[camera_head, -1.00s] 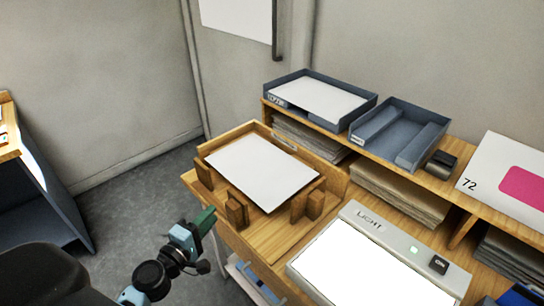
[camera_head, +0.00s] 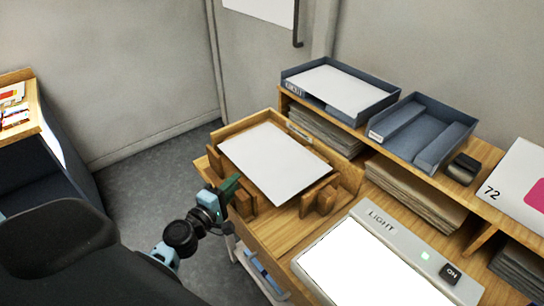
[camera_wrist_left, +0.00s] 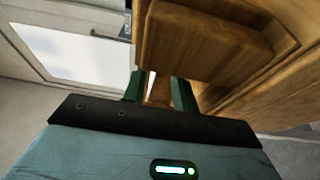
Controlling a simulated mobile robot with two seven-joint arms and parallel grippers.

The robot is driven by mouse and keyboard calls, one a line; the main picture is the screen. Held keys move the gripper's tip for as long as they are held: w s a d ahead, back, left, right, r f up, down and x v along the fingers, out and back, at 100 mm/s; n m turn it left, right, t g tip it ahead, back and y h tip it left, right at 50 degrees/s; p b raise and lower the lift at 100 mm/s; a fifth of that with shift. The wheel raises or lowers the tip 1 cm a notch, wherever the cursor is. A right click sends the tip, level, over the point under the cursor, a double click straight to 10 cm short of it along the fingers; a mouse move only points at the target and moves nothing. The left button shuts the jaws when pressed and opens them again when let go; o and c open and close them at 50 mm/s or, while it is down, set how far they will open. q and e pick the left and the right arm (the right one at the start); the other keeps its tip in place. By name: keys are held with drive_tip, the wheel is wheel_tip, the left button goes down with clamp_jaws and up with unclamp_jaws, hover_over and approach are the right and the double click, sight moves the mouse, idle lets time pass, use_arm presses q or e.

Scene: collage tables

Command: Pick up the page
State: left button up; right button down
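A white page (camera_head: 275,162) lies in a wooden tray (camera_head: 240,128) with short blocks along its front edge. Another white sheet (camera_head: 342,88) lies in the grey letter tray (camera_head: 388,101) on the shelf behind. My left gripper (camera_head: 230,186) is at the tray's front left, by a wooden block (camera_head: 242,205), and holds no page. In the left wrist view its two green fingers (camera_wrist_left: 160,90) stand apart, with wood close beyond them. The page cannot be made out for certain there. My right gripper is not in view.
A light box (camera_head: 375,265) lies right of the wooden tray. An empty grey tray (camera_head: 425,125) and a card marked 72 (camera_head: 515,185) stand on the shelf. Another desk (camera_head: 45,140) is at the left, with open floor (camera_head: 150,190) between.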

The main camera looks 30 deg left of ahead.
use_arm(q)
drive_tip(key=w, duration=0.5)
drive_tip(key=shift+d+p, duration=0.15)
drive_tip(key=shift+p, duration=0.2)
clamp_jaws()
